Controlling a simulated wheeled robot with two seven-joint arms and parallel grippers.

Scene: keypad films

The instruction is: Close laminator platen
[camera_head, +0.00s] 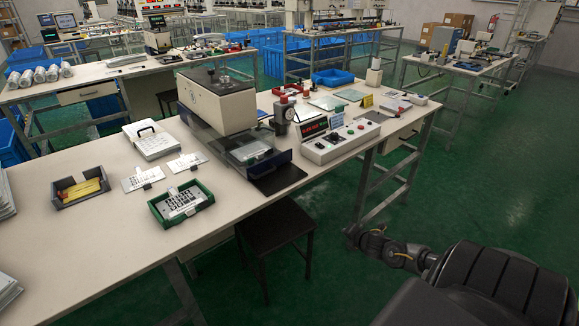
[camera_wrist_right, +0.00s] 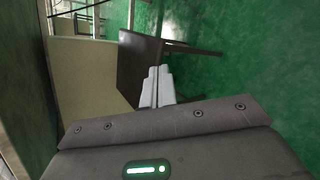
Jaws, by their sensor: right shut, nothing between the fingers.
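The laminator (camera_head: 217,100) stands on the workbench, with a cream upper housing and a clear plate along its front side. Its dark lower tray (camera_head: 277,172) sticks out toward the bench's front edge. A pale keypad sheet (camera_head: 250,151) lies on the tray's bed, beside the housing. I cannot tell exactly how the platen sits. My right arm (camera_head: 400,254) reaches in from the lower right, over the floor and away from the bench. My right gripper (camera_wrist_right: 157,88) is shut and empty in the wrist view, apart from the laminator. My left gripper is not in view.
A dark stool (camera_head: 274,226) stands under the bench's front edge; a stool also shows ahead of the fingers in the wrist view (camera_wrist_right: 138,62). A control box (camera_head: 326,143) with a red display is right of the laminator. A green-rimmed tray (camera_head: 180,203) holds keypad sheets.

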